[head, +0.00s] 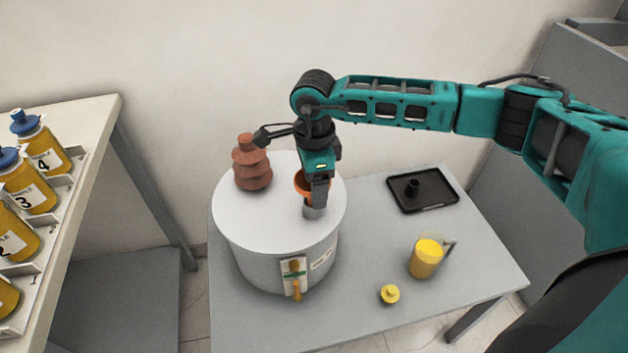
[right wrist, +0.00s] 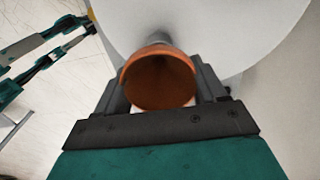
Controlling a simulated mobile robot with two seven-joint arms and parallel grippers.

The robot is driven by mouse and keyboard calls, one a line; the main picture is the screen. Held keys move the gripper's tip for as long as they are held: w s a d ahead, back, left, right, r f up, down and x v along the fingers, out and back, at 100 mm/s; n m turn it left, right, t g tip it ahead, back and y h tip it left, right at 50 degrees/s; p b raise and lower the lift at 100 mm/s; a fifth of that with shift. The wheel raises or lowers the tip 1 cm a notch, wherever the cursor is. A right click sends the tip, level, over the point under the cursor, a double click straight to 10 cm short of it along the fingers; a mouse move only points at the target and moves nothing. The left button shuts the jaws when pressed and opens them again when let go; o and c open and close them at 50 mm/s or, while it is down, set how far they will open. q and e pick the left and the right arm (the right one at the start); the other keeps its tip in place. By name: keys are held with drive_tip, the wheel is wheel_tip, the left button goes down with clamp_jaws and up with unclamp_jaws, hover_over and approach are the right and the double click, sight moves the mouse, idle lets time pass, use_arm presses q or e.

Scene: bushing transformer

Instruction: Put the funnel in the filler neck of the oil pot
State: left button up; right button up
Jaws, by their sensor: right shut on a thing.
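The oil pot (head: 265,225) is a wide pale grey drum on the table. Its filler neck (head: 314,212) is a short grey tube on the right front of the lid. The orange funnel (head: 303,183) is partly hidden behind my right gripper (head: 319,195), which is shut on it above the lid, close to the neck. In the right wrist view the funnel's (right wrist: 158,80) wide mouth faces the camera between the fingers. A grey tube end (right wrist: 158,40) shows just beyond its rim. The spout is hidden, so I cannot tell whether it is inside the neck. My left gripper is not in view.
A ribbed brown bushing (head: 251,165) stands on the lid's left. On the table (head: 370,205) are a black tray (head: 435,192) with a dark part, a yellow-filled jug (head: 426,260) and a yellow cap (head: 390,294). A shelf (head: 95,120) holds numbered bottles at left.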

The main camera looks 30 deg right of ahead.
drive_tip(key=shift+f, duration=0.1)
drive_tip(key=o, duration=1)
wheel_tip(320, 180, up, 12)
drive_tip(key=shift+r, duration=0.2)
idle(0.3)
